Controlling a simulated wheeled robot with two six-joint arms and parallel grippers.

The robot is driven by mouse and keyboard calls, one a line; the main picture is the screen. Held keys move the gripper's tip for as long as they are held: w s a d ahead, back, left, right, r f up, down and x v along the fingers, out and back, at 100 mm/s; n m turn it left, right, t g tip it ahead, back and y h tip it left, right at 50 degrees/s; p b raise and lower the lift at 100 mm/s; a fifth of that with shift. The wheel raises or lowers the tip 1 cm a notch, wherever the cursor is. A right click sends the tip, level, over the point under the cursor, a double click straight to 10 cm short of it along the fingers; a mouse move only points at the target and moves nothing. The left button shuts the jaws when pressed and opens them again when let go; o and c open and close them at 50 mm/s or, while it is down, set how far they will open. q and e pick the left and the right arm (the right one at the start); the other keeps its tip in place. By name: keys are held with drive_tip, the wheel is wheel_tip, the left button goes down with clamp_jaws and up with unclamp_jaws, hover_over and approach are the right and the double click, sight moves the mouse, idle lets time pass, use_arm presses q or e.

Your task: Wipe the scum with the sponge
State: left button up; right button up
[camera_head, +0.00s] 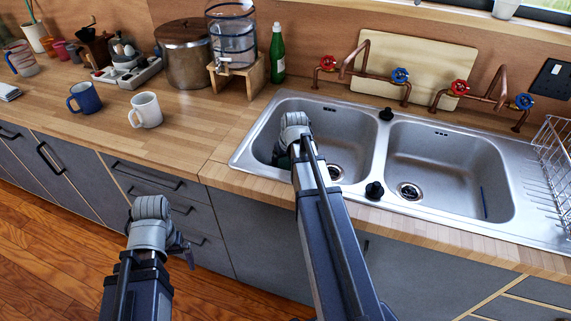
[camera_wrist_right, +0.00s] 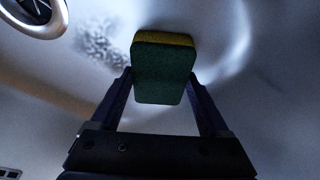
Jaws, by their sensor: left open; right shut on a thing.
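The sponge (camera_wrist_right: 165,72), green with a yellow layer, is held between the two fingers of my right gripper (camera_wrist_right: 159,80) in the right wrist view. A dark speckled patch of scum (camera_wrist_right: 106,46) lies on the metal basin surface to the left of the sponge. Whether the sponge touches the basin is unclear. In the head view my right arm reaches into the left basin (camera_head: 343,133) of the sink, and its wrist hides most of the gripper, the sponge and the scum. My left gripper (camera_head: 188,257) is open and empty in front of the drawers, below the counter.
The drain (camera_wrist_right: 36,14) is at the upper left of the wrist view. A right basin (camera_head: 450,165), red-and-blue-handled taps (camera_head: 400,76) and a wire rack (camera_head: 556,150) flank the work area. A white mug (camera_head: 146,110) and blue mug (camera_head: 85,98) stand left on the counter.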

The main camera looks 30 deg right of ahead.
drive_tip(key=shift+w+d+f, duration=0.1)
drive_tip(key=shift+w+d, duration=0.55)
drive_tip(key=shift+d, duration=0.25)
drive_tip(key=shift+s, duration=0.1)
drive_tip(key=shift+s+d, duration=1.2)
drive_tip(key=shift+s, duration=0.15)
drive_tip(key=shift+s+d, duration=1.1)
drive_tip(key=shift+s, duration=0.25)
drive_tip(key=shift+s+d, duration=1.2)
drive_tip(key=shift+s, duration=0.15)
